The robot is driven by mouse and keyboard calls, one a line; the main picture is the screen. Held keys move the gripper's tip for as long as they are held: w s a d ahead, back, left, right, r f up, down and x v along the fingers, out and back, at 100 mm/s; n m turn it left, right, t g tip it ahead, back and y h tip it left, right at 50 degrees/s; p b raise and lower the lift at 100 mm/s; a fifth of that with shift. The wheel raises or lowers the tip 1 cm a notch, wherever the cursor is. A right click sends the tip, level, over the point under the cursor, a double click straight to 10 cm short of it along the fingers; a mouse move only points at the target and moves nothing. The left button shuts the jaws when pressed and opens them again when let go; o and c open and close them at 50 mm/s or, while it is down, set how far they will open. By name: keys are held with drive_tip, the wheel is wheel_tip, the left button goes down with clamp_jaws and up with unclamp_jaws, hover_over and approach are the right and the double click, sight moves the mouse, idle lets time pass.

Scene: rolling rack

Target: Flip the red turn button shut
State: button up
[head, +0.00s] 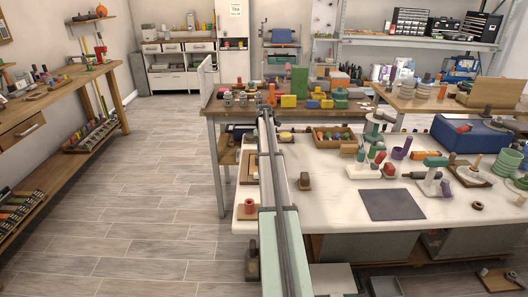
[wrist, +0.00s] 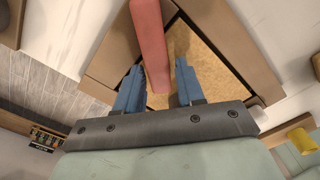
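My gripper (wrist: 160,70) has two blue fingers standing apart, one on each side of the bar's near end. The left finger looks very close to the bar; a gap shows at the right finger. I cannot tell whether either touches. In the head view my arm hides the button.
In the wrist view a yellow cylinder (wrist: 301,141) lies at the right and plank floor (wrist: 48,50) shows at the left. In the head view the white table (head: 330,200) holds a dark mat (head: 391,204) and several tools and parts. Open floor lies left.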

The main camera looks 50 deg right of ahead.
drive_tip(key=shift+o, duration=1)
drive_tip(key=shift+r, duration=0.1)
wheel_tip(320, 180, up, 14)
drive_tip(key=shift+f, duration=0.2)
